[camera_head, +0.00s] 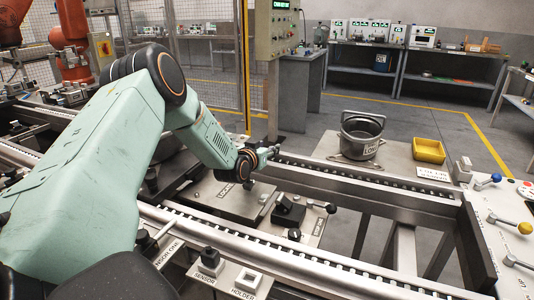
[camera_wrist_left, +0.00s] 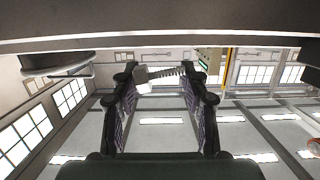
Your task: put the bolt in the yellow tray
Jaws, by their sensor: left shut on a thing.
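The yellow tray (camera_head: 429,156) sits on a light table at the right of the head view, beside a metal pot, and looks empty. In the left wrist view my left gripper (camera_wrist_left: 162,82) is shut on a grey bolt (camera_wrist_left: 160,74). The bolt lies crosswise between the two fingers, its pale head at the left and its threaded shank toward the right. In the head view the bolt is too small to make out clearly. My right gripper is not in view.
The metal pot (camera_head: 361,138) with a raised handle stands left of the tray. A control box (camera_head: 273,30) on a post rises behind the gripper. Conveyor rails (camera_head: 360,178) run across the front, and a panel with coloured knobs (camera_head: 510,225) is at the right.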

